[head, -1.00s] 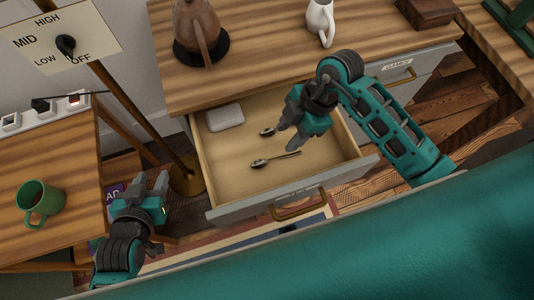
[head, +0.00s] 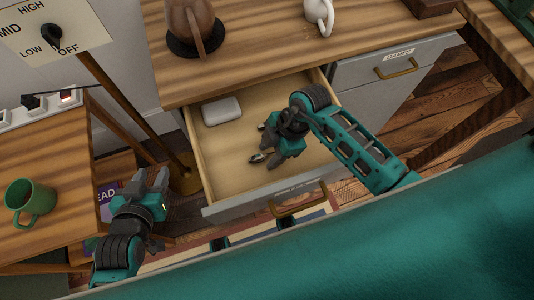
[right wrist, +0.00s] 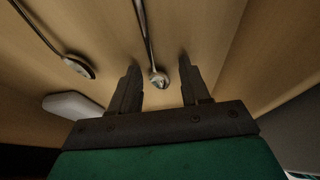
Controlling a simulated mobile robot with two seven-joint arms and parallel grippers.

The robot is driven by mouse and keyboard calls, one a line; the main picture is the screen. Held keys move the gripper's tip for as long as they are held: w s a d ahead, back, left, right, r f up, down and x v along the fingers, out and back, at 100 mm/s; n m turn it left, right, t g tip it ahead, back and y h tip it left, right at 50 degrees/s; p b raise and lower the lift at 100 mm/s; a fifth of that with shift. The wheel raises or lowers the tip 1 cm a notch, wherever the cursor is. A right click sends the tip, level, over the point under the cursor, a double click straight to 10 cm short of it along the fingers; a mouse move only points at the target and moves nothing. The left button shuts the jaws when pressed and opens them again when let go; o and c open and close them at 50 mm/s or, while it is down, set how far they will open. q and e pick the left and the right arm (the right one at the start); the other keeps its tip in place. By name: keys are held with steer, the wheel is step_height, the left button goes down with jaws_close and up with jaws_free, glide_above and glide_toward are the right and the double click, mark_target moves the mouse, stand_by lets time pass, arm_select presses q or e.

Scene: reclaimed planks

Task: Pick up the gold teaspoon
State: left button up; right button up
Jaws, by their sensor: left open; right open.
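Two spoons lie in the open drawer (head: 225,165). The nearer spoon (head: 257,158) shows only its bowl in the head view, and my right gripper hides the rest. In the right wrist view this spoon (right wrist: 158,78) has its bowl between the two finger tips. The farther spoon (head: 262,127) is partly hidden too; in the right wrist view it (right wrist: 78,66) lies left of the fingers. Both look greyish, so I cannot tell which is gold. My right gripper (head: 272,156) is open over the drawer, holding nothing. My left gripper (head: 149,176) is open and empty, left of the drawer.
A white box (head: 221,110) lies in the drawer's back left corner. The drawer front with its brass handle (head: 300,200) stands nearest me. A green mug (head: 30,202) is on the left table. A brown pitcher (head: 190,25) and a white jug (head: 319,14) stand on the countertop.

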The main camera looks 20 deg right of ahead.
jaws_close()
stand_by(0.7)
